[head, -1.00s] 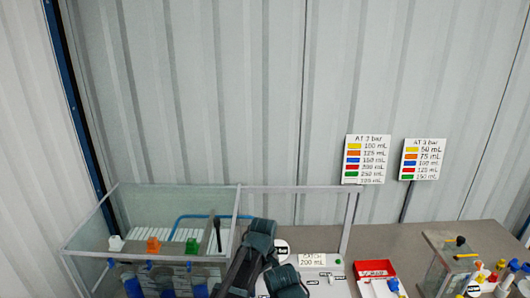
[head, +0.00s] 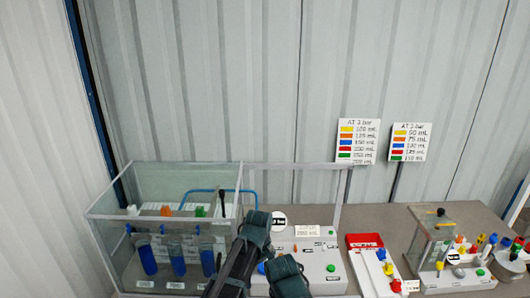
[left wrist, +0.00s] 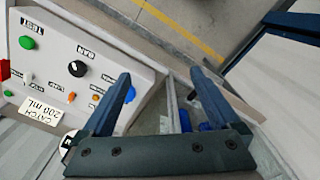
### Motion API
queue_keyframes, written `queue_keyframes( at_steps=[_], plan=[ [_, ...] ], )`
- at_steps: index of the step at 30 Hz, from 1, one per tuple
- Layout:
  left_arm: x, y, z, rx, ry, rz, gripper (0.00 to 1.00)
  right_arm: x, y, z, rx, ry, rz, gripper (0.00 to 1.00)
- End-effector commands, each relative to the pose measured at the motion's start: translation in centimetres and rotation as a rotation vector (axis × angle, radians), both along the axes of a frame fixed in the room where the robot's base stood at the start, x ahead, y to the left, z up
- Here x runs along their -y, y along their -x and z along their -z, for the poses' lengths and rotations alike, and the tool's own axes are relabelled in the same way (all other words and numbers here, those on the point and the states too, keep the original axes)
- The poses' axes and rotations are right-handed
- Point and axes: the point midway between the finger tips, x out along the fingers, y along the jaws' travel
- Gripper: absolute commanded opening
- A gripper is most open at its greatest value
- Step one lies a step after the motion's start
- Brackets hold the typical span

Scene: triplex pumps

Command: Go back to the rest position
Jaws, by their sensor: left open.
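My left gripper (left wrist: 160,82) is open in the left wrist view, its two dark blue fingers wide apart with nothing between them. It hangs beside the white control panel (left wrist: 85,65), which has a green button, a black knob and a "CATCH 200 mL" label. In the head view my left arm stands in front of the panel (head: 320,270) and hides part of it; its fingertips cannot be made out there. My right gripper is in neither current view.
A clear-walled tank (head: 108,240) with several blue-filled cylinders stands at left. A red-and-white tray (head: 366,241) and a clear box (head: 432,240) are at right. Two signs (head: 358,141) stand behind on posts. A corrugated wall (head: 230,80) closes the back.

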Motion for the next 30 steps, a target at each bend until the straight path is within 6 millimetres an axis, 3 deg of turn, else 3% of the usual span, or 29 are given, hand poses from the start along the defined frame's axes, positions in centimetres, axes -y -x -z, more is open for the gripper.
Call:
queue_keyframes(
  at_steps=[11,30],
  plan=[
    [-4.7,2.6,0.0,0.018,0.000,0.159,0.96,0.0,0.0,0.0,0.000,0.000,0.000,0.00],
    [-14.3,9.8,0.0,0.059,-0.021,0.581,0.96,0.0,0.0,0.0,0.000,0.000,0.000,0.00]
  ],
)
